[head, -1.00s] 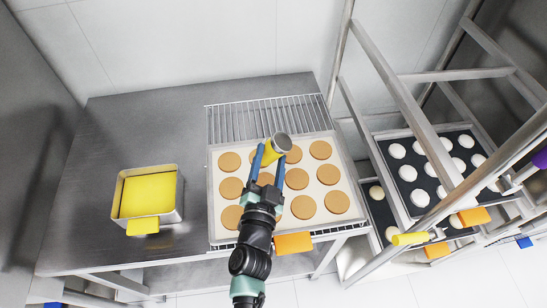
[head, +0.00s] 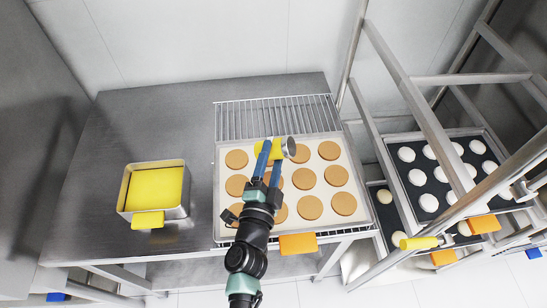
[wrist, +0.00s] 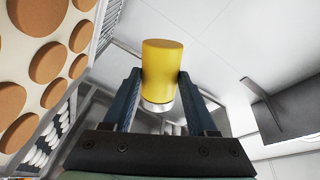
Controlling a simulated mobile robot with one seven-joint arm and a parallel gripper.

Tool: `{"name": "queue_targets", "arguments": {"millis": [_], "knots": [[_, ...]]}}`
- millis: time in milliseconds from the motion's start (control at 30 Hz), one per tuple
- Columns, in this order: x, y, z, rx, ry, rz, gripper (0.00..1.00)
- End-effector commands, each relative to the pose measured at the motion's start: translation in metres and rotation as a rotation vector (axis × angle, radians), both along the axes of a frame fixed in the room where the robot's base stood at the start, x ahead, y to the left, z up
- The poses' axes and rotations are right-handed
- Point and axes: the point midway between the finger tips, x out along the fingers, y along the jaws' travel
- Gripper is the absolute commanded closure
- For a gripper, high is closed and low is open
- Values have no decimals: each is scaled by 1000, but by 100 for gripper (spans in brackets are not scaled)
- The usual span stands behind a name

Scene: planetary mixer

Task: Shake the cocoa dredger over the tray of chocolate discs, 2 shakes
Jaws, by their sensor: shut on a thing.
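The cocoa dredger (head: 267,151) has a yellow body and a silvery metal end. My gripper (head: 270,158) is shut on its yellow body, with a blue finger on either side. In the head view the dredger lies tilted on its side over the far part of the tray (head: 318,163), metal end to the right. The wrist view shows the yellow dredger (wrist: 163,65) between both fingers. The tray holds rows of round brown discs (head: 336,175); my arm and gripper hide some. No powder is clearly visible on them.
A square metal pan with yellow contents (head: 155,190) stands on the steel table (head: 95,185) at left. The tray rests on a wire rack (head: 270,115). An orange tab (head: 298,243) is at its front. A metal rack (head: 435,150) holds trays of white rounds at right.

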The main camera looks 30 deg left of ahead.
Motion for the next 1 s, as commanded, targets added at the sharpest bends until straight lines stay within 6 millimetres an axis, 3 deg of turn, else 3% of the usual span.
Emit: {"name": "queue_targets", "arguments": {"millis": [333,567,800,1000], "knots": [[0,2,-1,87,23,-1,100],[-1,4,-1,302,85,0,100],[-1,4,0,321,90,0,100],[-1,5,11,526,150,1,100]]}}
